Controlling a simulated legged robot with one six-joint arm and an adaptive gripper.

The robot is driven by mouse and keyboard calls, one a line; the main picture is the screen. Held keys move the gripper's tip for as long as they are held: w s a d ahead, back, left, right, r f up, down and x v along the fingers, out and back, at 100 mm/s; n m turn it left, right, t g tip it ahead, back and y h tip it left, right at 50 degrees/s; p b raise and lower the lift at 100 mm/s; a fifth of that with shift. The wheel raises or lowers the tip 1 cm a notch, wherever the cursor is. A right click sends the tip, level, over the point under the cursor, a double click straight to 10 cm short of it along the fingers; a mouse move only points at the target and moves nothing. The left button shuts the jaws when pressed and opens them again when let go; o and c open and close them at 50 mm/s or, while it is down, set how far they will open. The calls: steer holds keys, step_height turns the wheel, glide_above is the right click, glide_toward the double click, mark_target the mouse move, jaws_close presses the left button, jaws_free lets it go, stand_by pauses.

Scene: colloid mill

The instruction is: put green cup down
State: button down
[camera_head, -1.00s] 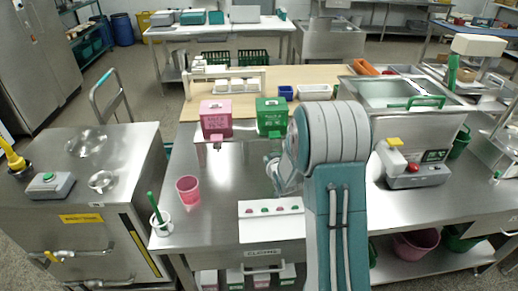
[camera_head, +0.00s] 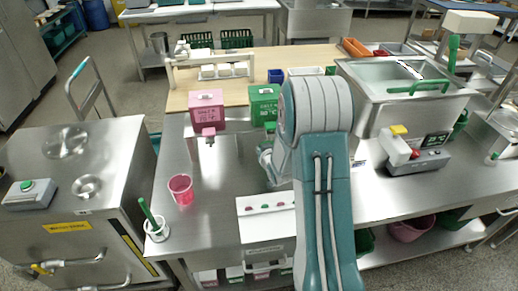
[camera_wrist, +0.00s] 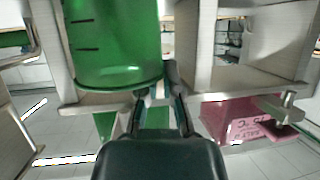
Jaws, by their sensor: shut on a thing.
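The green cup (camera_wrist: 115,45) fills the upper left of the wrist view, with dark marks on its side. My gripper (camera_wrist: 158,92) is shut on it near its lower edge in that view. The pink cup (camera_head: 180,189) stands on the steel table at the left. The green dispenser box (camera_head: 264,104) is just left of my arm, and the pink dispenser box (camera_head: 206,108) is beside it. The pink box also shows upside down in the wrist view (camera_wrist: 240,120).
A white panel (camera_head: 265,208) with pink and green buttons sits at the table's front. A white holder with a green-handled tool (camera_head: 156,229) stands at the front left corner. A steel basin (camera_head: 400,95) and a grey device (camera_head: 415,155) are right of my arm. The steel tabletop (camera_head: 215,215) beside the pink cup is clear.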

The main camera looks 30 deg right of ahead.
steer(key=shift+d, duration=0.2)
steer(key=c, duration=0.8)
jaws_free()
steer(key=shift+d+f, duration=0.1)
steer(key=shift+d, duration=0.05)
steer(key=shift+s+a, duration=0.1)
steer(key=shift+a, duration=0.15)
steer(key=v, duration=1.2)
steer(key=s+a+r+g, duration=0.2)
steer(key=s+a+r, duration=0.1)
steer(key=r, duration=0.2)
steer(key=s+a+r+g, duration=0.1)
steer(key=s+a+r, duration=0.15)
steer(key=r, duration=0.35)
steer(key=s+a+r+g, duration=0.2)
steer(key=s+a+r, duration=0.1)
steer(key=s, duration=0.5)
steer(key=s+a+r+n+g+y, duration=0.1)
steer(key=s+a+r+g, duration=0.1)
steer(key=s+a, duration=0.4)
steer(key=s+r, duration=0.1)
steer(key=s, duration=0.2)
steer(key=shift+a+r+g+y, duration=0.2)
steer(key=shift+r+g+y, duration=0.1)
steer(key=shift+r, duration=0.05)
